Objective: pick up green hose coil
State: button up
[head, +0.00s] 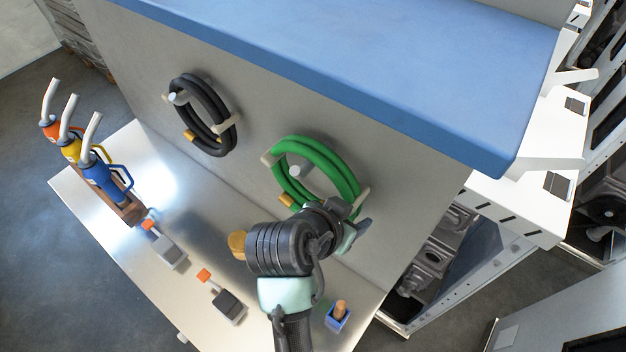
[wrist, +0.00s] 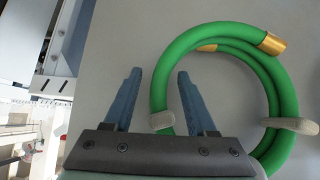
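The green hose coil (head: 343,172) hangs on pale pegs on the grey upright panel, with brass-coloured ends. In the wrist view the green hose coil (wrist: 287,95) fills the right half. My gripper (wrist: 159,72) is open, its two blue-grey fingers pointing at the panel. The coil's left strand shows between the fingers in the picture, close to the right finger; I cannot tell whether they touch or how deep the fingers are. In the head view my gripper (head: 360,228) is at the coil's lower right, partly hidden by my wrist, which also covers the coil's lower edge.
A black hose coil (head: 222,118) hangs to the left on the same panel. A blue shelf (head: 330,55) juts out above. On the metal counter (head: 200,225) stand several nozzles (head: 98,172), two small tools (head: 228,303) and a blue box (head: 336,318).

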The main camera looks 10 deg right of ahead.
grip_shut()
dwell(1.1)
